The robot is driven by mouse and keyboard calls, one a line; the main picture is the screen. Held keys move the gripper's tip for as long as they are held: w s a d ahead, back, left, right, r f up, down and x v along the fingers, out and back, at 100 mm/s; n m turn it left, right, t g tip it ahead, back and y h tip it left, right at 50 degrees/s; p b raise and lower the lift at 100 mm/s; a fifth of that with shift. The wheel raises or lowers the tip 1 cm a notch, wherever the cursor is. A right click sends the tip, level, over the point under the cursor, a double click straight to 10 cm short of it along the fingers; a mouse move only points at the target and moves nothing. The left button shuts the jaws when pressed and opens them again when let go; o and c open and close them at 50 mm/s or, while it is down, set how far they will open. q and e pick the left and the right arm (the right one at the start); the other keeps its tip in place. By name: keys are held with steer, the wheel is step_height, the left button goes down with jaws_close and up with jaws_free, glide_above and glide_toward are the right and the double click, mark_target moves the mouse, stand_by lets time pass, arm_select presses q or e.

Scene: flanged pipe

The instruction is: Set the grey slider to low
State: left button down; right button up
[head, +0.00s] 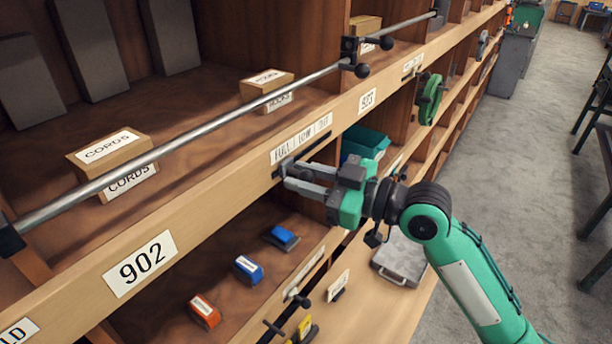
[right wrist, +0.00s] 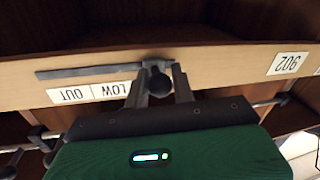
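The grey slider sits in a slot in the shelf's front edge. Its dark round knob (right wrist: 159,84) shows in the right wrist view, which is upside down. The slot (right wrist: 90,71) runs beside a label (head: 301,138) reading FULL, LOW, OUT. The slider is at the FULL end, and LOW lies along the slot toward OUT. My right gripper (head: 288,174) reaches the slot from the right in the head view. Its fingers (right wrist: 162,86) stand open on either side of the knob, with a small gap at one side. In the head view the fingers hide most of the slider. My left gripper is not in view.
A long metal rail (head: 190,135) runs above the shelf edge. Blue and orange items (head: 205,311) lie on the lower shelf. A green wheel (head: 430,100) sticks out farther along.

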jaws_close()
steer(key=shift+w+d+f, duration=0.1)
steer(key=shift+w, duration=0.05)
steer(key=w+d+b, duration=0.2)
steer(key=w+b, duration=0.1)
steer(key=w+d+b, duration=0.1)
steer(key=shift+w+d+b, duration=0.25)
steer(key=shift+w+b, duration=0.1)
steer(key=o, duration=0.9)
jaws_free()
steer(key=shift+s+a, duration=0.1)
